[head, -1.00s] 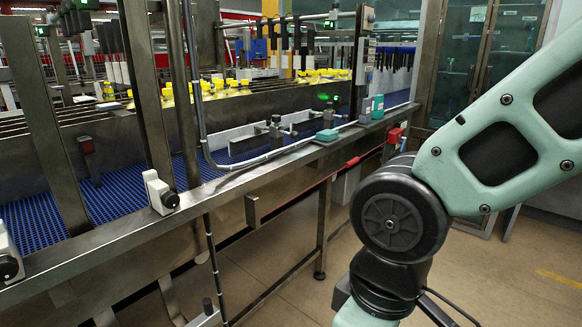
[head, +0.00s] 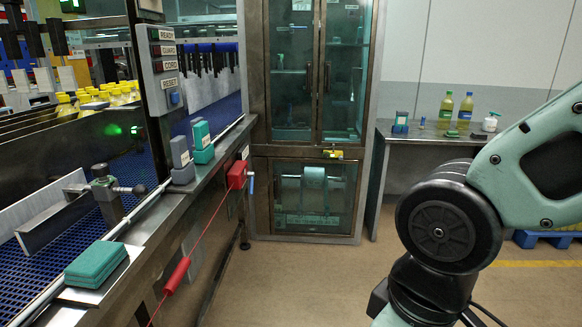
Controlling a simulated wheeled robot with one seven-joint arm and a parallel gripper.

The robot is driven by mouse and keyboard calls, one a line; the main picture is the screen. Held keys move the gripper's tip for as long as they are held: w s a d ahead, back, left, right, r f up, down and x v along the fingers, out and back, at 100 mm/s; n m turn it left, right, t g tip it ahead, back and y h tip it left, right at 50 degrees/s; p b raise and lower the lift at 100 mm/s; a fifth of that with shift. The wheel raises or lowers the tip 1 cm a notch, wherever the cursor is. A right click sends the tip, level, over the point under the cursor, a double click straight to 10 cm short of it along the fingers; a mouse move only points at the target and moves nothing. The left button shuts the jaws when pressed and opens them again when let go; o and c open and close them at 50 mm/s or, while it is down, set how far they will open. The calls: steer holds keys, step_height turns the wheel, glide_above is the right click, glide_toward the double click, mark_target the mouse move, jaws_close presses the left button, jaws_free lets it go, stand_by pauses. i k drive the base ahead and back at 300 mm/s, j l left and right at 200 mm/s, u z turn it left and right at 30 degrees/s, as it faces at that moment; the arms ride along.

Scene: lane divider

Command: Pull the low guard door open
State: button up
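The low guard door (head: 288,213) appears to be the lower framed glass panel of the tall metal cabinet, in the middle of the head view beyond the conveyor's end. It looks shut in its frame. A small yellow piece (head: 333,154) sits at its top edge, to the right; its exact form is too small to tell. A pale green rounded part shows behind the glass. My gripper is out of view; only links of my arm show at the right, well in front of the cabinet.
Tall glass doors (head: 292,85) above look shut. The conveyor frame (head: 150,235) runs along the left, with a red switch box (head: 237,175) and red cord on its side. A side table (head: 385,132) with bottles stands right of the cabinet. The floor (head: 290,280) before the cabinet is clear.

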mark_target(313, 187)
steer(key=i+l, duration=0.25)
steer(key=i, duration=0.25)
steer(key=i+l, duration=0.2)
steer(key=i, duration=0.25)
steer(key=i+l, duration=0.25)
steer(key=i, duration=0.25)
steer(key=i+l+u, duration=0.15)
steer(key=i, duration=0.3)
steer(key=i+j, duration=0.25)
steer(key=i, duration=0.15)
steer(key=i+j, duration=0.25)
steer(key=i+j+u, duration=0.1)
steer(key=i+j, duration=0.15)
steer(key=i, duration=0.25)
